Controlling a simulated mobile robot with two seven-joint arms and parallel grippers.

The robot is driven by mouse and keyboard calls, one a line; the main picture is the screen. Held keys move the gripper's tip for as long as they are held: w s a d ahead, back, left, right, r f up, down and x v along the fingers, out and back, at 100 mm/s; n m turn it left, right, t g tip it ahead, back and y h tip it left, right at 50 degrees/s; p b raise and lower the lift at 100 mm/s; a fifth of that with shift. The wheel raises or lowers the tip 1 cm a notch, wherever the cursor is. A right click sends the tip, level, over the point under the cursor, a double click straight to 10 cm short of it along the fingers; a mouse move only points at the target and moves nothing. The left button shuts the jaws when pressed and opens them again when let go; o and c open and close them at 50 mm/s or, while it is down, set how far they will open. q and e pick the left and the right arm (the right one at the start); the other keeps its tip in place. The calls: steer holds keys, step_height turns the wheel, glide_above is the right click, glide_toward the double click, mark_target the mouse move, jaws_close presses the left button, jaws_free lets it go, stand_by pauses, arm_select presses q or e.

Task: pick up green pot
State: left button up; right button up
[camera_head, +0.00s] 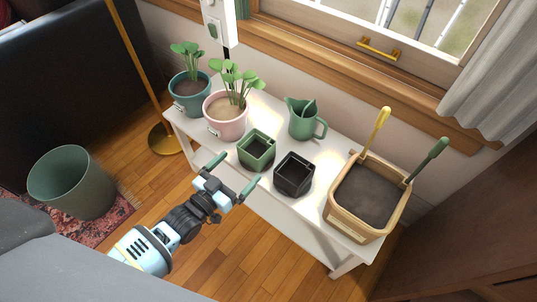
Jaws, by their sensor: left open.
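The green pot (257,151) is a square, empty planter standing upright on the white bench (327,228), between the pink pot and a black square pot. My left gripper (233,173) comes in from the lower left, in front of the bench. Its two green-tipped fingers are spread apart with nothing between them. They point toward the green pot and appear just short of it. Whether a finger touches the pot or the bench edge I cannot tell. My right gripper is not in view.
On the bench stand a pink pot (226,119) and a teal pot (189,97) with plants, a black square pot (293,176), a green pitcher (305,120) and a soil-filled wooden box (378,232) with two tools. A green bin (72,183) stands on the floor at left.

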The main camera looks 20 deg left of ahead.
mark_target(247, 158)
arm_select(q)
steer(key=shift+w+f, duration=0.2)
steer(key=shift+w, duration=0.65)
steer(key=shift+w+d+r, duration=0.1)
steer(key=shift+r, duration=0.05)
steer(key=shift+w+b, duration=0.2)
steer(key=shift+b, duration=0.1)
steer(key=shift+b+x, duration=0.3)
steer(key=shift+x, duration=0.75)
steer(key=shift+w+d, duration=0.2)
steer(key=b+x, duration=0.1)
steer(key=x, duration=0.2)
steer(key=shift+w+d+b, duration=0.1)
steer(key=shift+w+b, duration=0.1)
steer(key=shift+b, duration=0.15)
steer(key=shift+w+d, duration=0.2)
steer(key=shift+w, duration=0.35)
steer(key=shift+c, duration=0.3)
steer(key=c, duration=1)
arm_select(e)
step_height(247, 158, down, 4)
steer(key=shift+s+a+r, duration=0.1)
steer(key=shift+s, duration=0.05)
